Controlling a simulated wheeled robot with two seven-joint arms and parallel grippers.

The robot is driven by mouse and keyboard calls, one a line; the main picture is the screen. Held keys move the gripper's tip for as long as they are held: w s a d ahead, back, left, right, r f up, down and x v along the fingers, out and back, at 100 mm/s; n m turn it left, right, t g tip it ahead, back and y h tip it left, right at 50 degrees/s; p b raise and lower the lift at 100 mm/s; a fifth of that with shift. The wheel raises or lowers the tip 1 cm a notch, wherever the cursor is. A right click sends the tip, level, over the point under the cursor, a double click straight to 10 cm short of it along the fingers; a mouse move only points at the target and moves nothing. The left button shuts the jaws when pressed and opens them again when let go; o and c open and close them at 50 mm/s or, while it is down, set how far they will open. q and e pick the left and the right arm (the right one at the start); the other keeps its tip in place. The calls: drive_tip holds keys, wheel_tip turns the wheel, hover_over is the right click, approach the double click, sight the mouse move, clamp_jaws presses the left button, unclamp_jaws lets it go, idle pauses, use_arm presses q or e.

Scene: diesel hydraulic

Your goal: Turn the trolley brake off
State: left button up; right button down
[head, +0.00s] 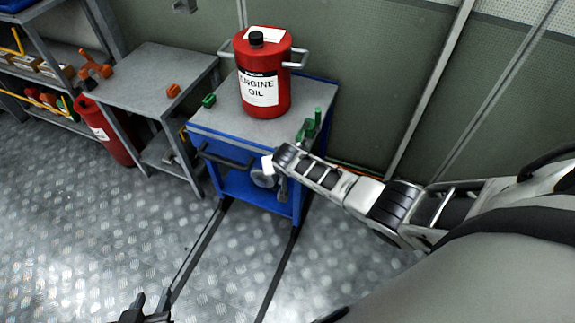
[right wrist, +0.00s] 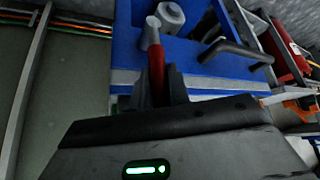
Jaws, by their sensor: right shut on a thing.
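The blue trolley (head: 240,188) with a grey top stands at the wall, and its blue frame fills the top of the right wrist view (right wrist: 190,60). A red lever with a pale end (right wrist: 155,58), seemingly the brake lever, stands out from the trolley. My right gripper (right wrist: 160,92) is shut on the red lever. In the head view my right arm reaches in from the right to the trolley's front, and its wrist hides most of the lever. My left gripper (head: 150,303) is open and empty above the floor at the bottom edge.
A red engine oil can (head: 263,85) stands on the trolley top. The trolley has a dark push handle (head: 226,158) and a round grey part (head: 263,178). Two dark rails (head: 195,255) run along the floor. A grey table (head: 150,75) stands to the left.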

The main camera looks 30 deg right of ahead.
idle(0.3)
drive_tip(key=c, duration=1.3)
unclamp_jaws()
drive_tip(key=shift+w, duration=0.1)
drive_tip(key=shift+c, duration=0.2)
use_arm(q)
drive_tip(key=shift+r, duration=0.1)
